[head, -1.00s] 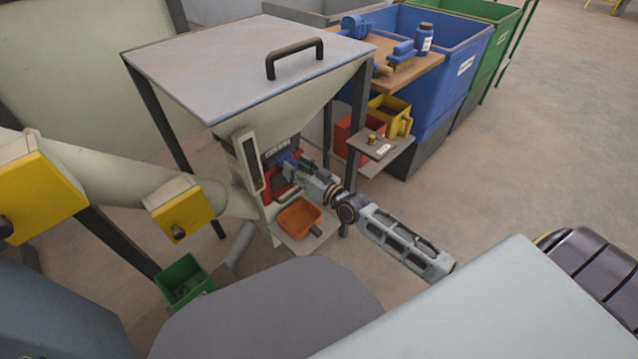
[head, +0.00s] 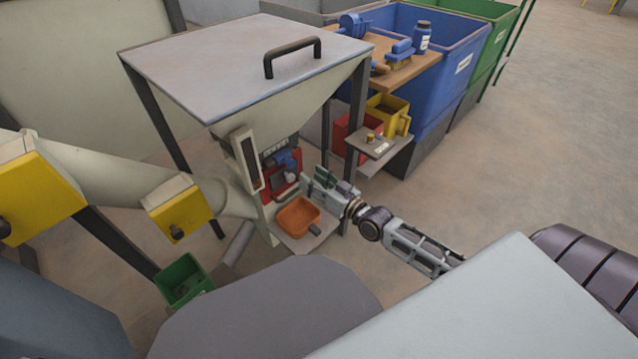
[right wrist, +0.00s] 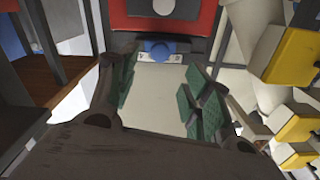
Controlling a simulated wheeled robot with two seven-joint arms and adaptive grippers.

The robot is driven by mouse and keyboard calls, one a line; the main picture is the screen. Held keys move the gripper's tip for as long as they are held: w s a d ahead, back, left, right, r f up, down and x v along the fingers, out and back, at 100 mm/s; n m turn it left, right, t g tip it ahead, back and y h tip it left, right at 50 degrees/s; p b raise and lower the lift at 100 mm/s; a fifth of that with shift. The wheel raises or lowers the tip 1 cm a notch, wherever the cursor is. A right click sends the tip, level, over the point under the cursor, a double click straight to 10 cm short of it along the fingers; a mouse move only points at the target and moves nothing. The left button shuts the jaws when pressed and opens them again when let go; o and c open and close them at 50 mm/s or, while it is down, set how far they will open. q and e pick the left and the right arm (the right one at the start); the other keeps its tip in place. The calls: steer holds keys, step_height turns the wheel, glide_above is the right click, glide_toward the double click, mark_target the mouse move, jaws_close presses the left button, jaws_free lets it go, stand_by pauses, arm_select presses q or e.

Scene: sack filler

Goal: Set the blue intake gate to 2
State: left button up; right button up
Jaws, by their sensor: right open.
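The blue intake gate (head: 286,159) is a small blue handle on the front of the cream hopper, below a dark scale strip whose marks are too small to read. A red part (head: 268,190) sits around and below it. My right gripper (head: 314,179) is open and empty, a short way to the right of the blue gate and apart from it. In the right wrist view a blue piece (right wrist: 160,50) with a pale label shows ahead, between the green-padded fingers of my right gripper (right wrist: 163,92). I cannot read the gate's setting. My left gripper is not in view.
An orange scoop (head: 298,216) rests on a ledge under the gate. A small shelf (head: 378,146) with red and yellow bins stands to the right near a hopper leg. Yellow boxes (head: 180,210) sit on the pipe at left. A green bin (head: 182,281) stands on the floor.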

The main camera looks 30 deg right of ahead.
steer(key=shift+v, duration=0.95)
steer(key=shift+s, duration=0.15)
